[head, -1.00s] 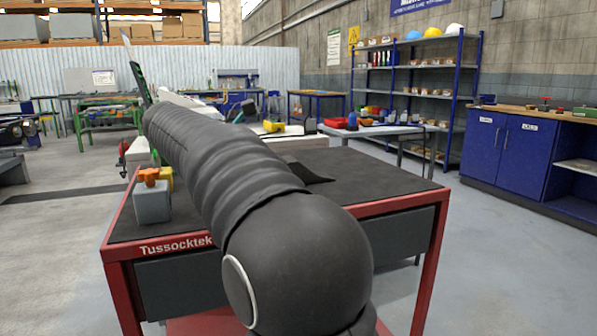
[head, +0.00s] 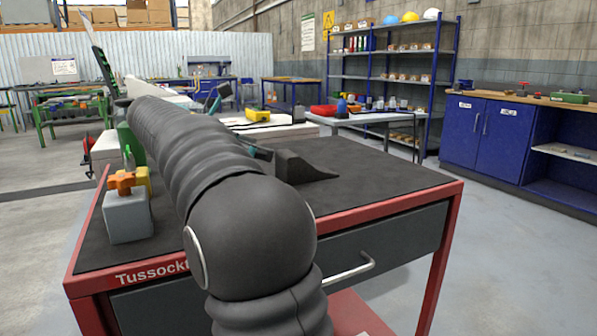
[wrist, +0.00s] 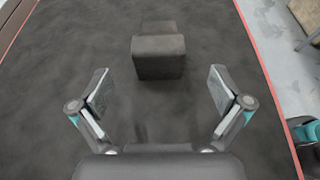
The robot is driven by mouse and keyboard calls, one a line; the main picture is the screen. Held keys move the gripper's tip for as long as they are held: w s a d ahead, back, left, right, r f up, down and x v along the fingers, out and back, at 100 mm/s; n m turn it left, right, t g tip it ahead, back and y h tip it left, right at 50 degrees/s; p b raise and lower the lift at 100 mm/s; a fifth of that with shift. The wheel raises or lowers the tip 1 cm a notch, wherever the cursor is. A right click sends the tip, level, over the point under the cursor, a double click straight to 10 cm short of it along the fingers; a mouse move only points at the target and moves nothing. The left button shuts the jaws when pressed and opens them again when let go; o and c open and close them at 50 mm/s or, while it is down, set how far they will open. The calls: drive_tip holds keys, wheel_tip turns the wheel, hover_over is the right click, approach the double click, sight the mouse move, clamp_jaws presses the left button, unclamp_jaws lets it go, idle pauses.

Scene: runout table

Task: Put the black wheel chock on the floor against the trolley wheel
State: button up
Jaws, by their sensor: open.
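The black wheel chock (head: 302,168) is a dark wedge lying on the black mat of a red-framed table (head: 400,205), its thin end toward the right in the head view. In the wrist view the chock (wrist: 158,57) shows as a dark block near the top middle. My gripper (wrist: 158,73) is open, with one finger on each side of the picture. The chock lies ahead of the palm, between the lines of the fingers, and nothing is held. In the head view my arm hides most of the gripper. No trolley wheel can be made out.
A grey block with an orange knob (head: 127,212) stands on the table's left side. A grey drawer with a handle (head: 345,272) is in the table's front. Blue cabinets (head: 490,138) and shelving (head: 385,75) stand beyond. Open floor lies to the right.

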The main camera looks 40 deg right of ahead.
sight(286, 153)
drive_tip(key=b+x, duration=0.1)
drive_tip(key=x, duration=0.7)
drive_tip(key=shift+f, duration=0.15)
drive_tip(key=shift+w, duration=0.1)
drive_tip(key=c, duration=1.5)
drive_tip(key=shift+o, duration=0.2)
drive_tip(key=shift+r, duration=0.55)
drive_tip(key=r, duration=0.2)
drive_tip(key=d+r+p, duration=0.1)
drive_tip(key=r, duration=0.1)
drive_tip(key=shift+w+d+p, duration=0.1)
drive_tip(key=shift+p, duration=0.2)
drive_tip(key=w+d+r+p, duration=0.2)
drive_tip(key=d+r, duration=0.4)
drive_tip(key=d, duration=0.4)
drive_tip(key=shift+w+p, duration=0.3)
drive_tip(key=shift+p, duration=0.35)
